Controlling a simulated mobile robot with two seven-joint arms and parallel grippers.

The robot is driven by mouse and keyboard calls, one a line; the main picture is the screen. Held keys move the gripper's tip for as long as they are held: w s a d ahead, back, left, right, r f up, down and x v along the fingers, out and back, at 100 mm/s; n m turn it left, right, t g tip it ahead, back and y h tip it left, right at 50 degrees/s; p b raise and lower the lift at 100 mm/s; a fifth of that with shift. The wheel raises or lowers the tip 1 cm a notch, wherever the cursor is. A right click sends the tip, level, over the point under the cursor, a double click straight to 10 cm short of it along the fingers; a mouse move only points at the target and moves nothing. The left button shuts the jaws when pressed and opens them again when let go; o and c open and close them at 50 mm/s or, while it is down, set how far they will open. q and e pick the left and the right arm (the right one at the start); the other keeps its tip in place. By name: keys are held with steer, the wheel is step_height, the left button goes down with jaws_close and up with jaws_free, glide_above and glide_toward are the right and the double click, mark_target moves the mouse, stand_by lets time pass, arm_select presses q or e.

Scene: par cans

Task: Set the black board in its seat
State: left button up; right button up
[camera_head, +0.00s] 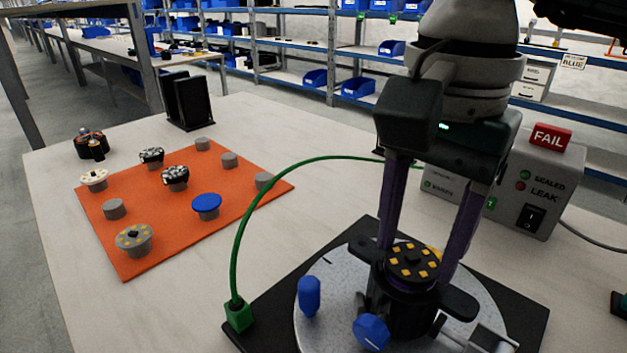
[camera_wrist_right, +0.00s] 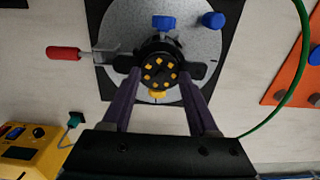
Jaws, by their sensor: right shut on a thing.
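The black board (camera_head: 414,260) is a round disc with several yellow squares on its face. It sits level at the mouth of the black can (camera_head: 398,308), in the fixture's round grey plate (camera_head: 318,272). My right gripper (camera_head: 418,258) points down, with purple fingers on opposite sides of the board, shut on it. The right wrist view shows the board (camera_wrist_right: 160,73) between the two fingertips (camera_wrist_right: 161,82), face up over the can. The seat under the board is hidden, and I cannot tell whether the board rests fully on it. My left gripper is not in view.
Blue knobs (camera_head: 309,296) and a red-handled clamp (camera_wrist_right: 64,53) surround the can. A green hose (camera_head: 243,222) arches left of it. A grey tester (camera_head: 508,190) with a red FAIL sign stands behind. An orange mat (camera_head: 136,255) with several round parts lies left.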

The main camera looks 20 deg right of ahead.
steer(key=shift+f, duration=0.15)
stand_by(0.5)
steer(key=o, duration=1)
steer(key=shift+o, duration=0.2)
steer(key=o, duration=0.4)
steer(key=shift+o, duration=0.2)
step_height(320, 180, up, 10)
